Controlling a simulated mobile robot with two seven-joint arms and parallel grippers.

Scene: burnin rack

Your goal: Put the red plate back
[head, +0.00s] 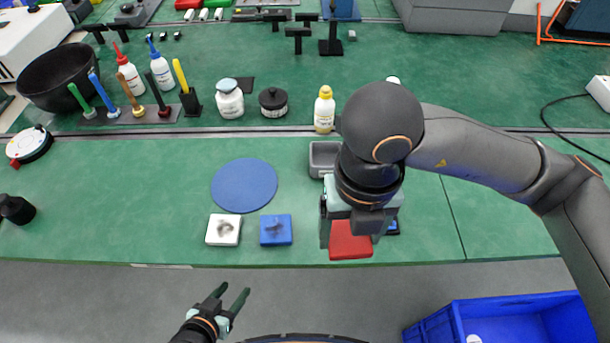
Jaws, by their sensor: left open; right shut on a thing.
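The red plate (350,243) is a small red square near the front edge of the green table. My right gripper (348,232) points down over it and is shut on it. The gripper and wrist cover the plate's back part. Whether the plate touches the table I cannot tell. A white plate (223,230) and a blue plate (276,230) lie in a row to its left, each with a knob-like shape on top. My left gripper (229,294) is open and empty, in front of the table edge.
A round blue mat (244,185) lies behind the white and blue plates. A grey tray (322,158) is partly behind my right wrist. Bottles, jars and a black bowl (62,76) stand further back. A blue crate (505,320) is at the front right.

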